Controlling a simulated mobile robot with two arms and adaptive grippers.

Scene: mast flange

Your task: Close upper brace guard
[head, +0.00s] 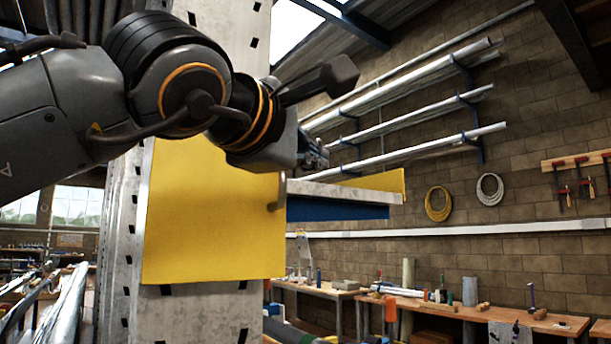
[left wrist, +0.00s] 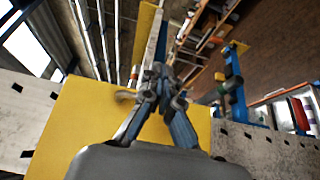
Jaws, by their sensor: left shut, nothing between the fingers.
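A flat yellow guard panel (head: 207,225) covers part of the perforated metal mast (head: 205,315). A grey handle (head: 278,194) stands out at its right edge. In the left wrist view the yellow panel (left wrist: 75,120) lies behind the fingers, and the handle (left wrist: 124,95) is just left of them. My left gripper (head: 318,158) is shut and empty, up and right of the handle and above the metal brace (head: 345,192). Its closed fingertips (left wrist: 160,72) also show in the left wrist view. I cannot tell whether they touch anything. My right gripper is not in view.
The brace juts right from the mast, with a blue part (head: 335,212) below and a yellow plate (head: 390,182) by its far end. Workbenches (head: 545,322) and pipe racks (head: 425,145) line the brick wall. Open air lies right of the brace.

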